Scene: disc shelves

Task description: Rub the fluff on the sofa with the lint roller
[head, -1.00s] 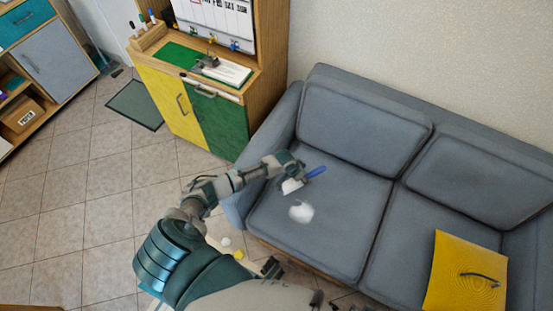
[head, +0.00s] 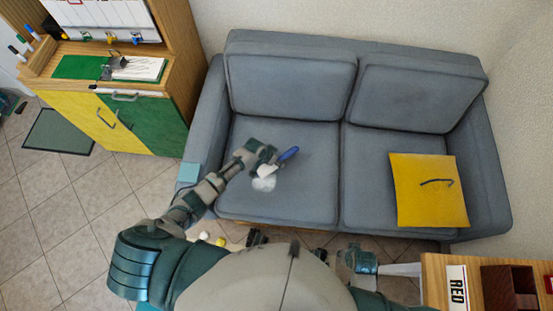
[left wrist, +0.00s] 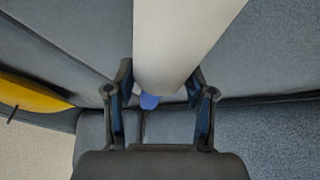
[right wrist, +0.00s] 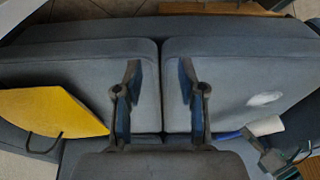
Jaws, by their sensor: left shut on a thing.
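The grey sofa (head: 290,205) fills the middle of the head view. A white patch of fluff (head: 263,184) lies on its left seat and also shows in the right wrist view (right wrist: 264,98). My left gripper (head: 265,156) is shut on the lint roller, with its blue handle (head: 288,155) and white head (head: 267,170). The head is right beside the fluff; contact cannot be told. In the left wrist view the white roller head (left wrist: 185,40) spans the space between the fingers and hides the fluff. My right gripper (right wrist: 160,75) is open and empty.
A flat yellow piece (head: 430,190) with a dark strap lies on the right seat. A cabinet with yellow and green doors (head: 150,120) stands left of the sofa. A wooden table (head: 440,280) is at the lower right. The right seat's left part is clear.

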